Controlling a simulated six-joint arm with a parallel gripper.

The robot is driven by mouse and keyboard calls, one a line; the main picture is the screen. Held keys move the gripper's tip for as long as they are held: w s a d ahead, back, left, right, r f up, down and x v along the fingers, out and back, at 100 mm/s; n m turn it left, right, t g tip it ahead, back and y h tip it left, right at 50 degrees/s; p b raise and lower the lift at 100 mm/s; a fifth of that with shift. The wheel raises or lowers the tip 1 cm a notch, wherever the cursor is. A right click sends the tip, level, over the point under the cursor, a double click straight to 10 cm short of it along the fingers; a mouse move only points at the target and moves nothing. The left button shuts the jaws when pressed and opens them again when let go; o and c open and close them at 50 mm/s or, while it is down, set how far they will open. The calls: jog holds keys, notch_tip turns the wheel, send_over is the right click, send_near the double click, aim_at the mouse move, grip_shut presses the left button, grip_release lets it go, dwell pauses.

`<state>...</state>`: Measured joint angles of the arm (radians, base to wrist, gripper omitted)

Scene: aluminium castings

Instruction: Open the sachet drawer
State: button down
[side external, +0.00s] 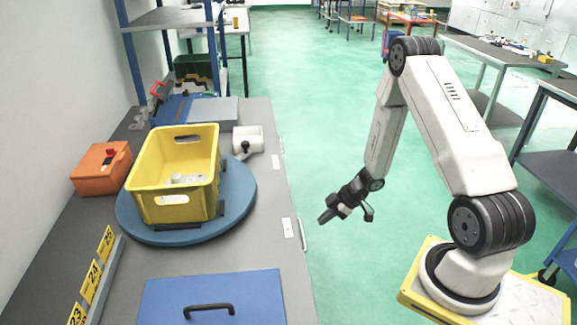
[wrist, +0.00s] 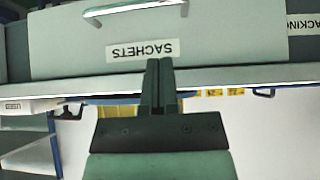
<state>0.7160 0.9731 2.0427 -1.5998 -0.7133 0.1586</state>
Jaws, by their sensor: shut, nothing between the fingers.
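The sachet drawer front (wrist: 65,45) fills the upper wrist view, pale grey, with its SACHETS label (wrist: 142,51) upside down. Its pale bar handle (wrist: 135,9) lies at the top edge of that view. The front looks flush with its neighbour, so the drawer appears closed. My gripper (wrist: 160,62) is shut and empty, its fingertips overlapping the label's lower edge in the picture, apart from the handle. In the side view my gripper (side external: 323,219) hangs in the air to the right of the bench's drawer side, near a pale handle (side external: 303,236). Labels there are too small to read.
A neighbouring drawer has a partly cut-off label (wrist: 303,23). On the bench (side external: 265,262) stand a yellow crate (side external: 178,207) on a blue turntable (side external: 240,195), an orange box (side external: 90,180) and a blue lid with a black handle (side external: 255,295). Green floor (side external: 335,275) is clear beside the bench.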

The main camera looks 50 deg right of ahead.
jog(key=shift+s+a+f+y, duration=0.1)
jog(key=shift+s+f+y, duration=0.25)
jog(key=shift+s+y, duration=0.05)
jog(key=x, duration=1)
dwell(0.5)
jog(key=s+d, duration=1.2)
jog(key=shift+s+d, duration=0.3)
jog(key=shift+d, duration=0.05)
jog(key=shift+r, duration=0.1)
